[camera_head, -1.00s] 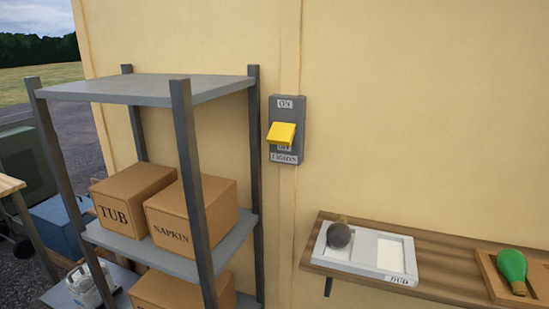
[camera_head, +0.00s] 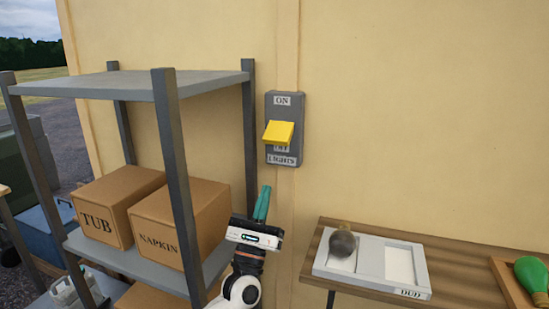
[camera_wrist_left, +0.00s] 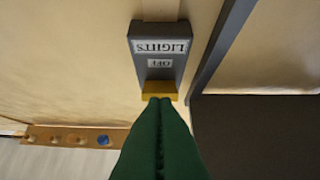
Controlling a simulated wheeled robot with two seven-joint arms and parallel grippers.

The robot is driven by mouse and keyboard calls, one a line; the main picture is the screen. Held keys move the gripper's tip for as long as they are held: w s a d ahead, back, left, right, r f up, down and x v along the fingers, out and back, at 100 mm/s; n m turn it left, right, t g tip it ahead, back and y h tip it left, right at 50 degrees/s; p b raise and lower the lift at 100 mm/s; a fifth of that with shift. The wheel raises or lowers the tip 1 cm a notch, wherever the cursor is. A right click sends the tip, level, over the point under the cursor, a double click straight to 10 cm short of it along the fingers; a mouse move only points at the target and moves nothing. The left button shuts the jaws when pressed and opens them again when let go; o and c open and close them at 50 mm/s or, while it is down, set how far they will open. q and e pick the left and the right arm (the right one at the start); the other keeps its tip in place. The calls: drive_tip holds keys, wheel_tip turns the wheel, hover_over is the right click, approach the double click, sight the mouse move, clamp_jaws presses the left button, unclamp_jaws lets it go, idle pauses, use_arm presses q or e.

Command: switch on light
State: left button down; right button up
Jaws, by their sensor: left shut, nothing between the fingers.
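The light switch is a grey plate (camera_head: 284,104) on the yellow wall, marked ON at the top and OFF and LIGHTS below. Its yellow lever (camera_head: 278,132) juts out and slants down toward OFF. My left gripper (camera_head: 262,204) is below and slightly left of the switch, its green fingers shut and pointing up. In the left wrist view the switch plate (camera_wrist_left: 160,66) appears upside down. There the fingertips (camera_wrist_left: 160,100) overlap the edge of the yellow lever (camera_wrist_left: 158,89); I cannot tell whether they touch. My right gripper is not in view.
A grey metal shelf (camera_head: 130,85) with cardboard boxes, TUB (camera_head: 105,222) and NAPKIN (camera_head: 165,240), stands close on the left. A wooden wall shelf (camera_head: 465,270) at right holds a DUD tray (camera_head: 370,282) with a dark bulb (camera_head: 342,242), and a green bulb (camera_head: 532,272).

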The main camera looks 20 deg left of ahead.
sight(275, 141)
use_arm(q)
drive_tip(key=p+x, duration=0.3)
drive_tip(key=x, duration=0.7)
drive_tip(key=shift+w+f+p, duration=0.1)
drive_tip(key=shift+p, duration=0.3)
drive_tip(key=s+r+g+p, duration=0.2)
drive_tip(key=g+p, duration=0.1)
drive_tip(key=p, duration=0.5)
drive_tip(key=shift+r+p, duration=0.35)
drive_tip(key=shift+p, duration=0.05)
drive_tip(key=shift+s+r, duration=0.45)
drive_tip(key=shift+r, duration=0.25)
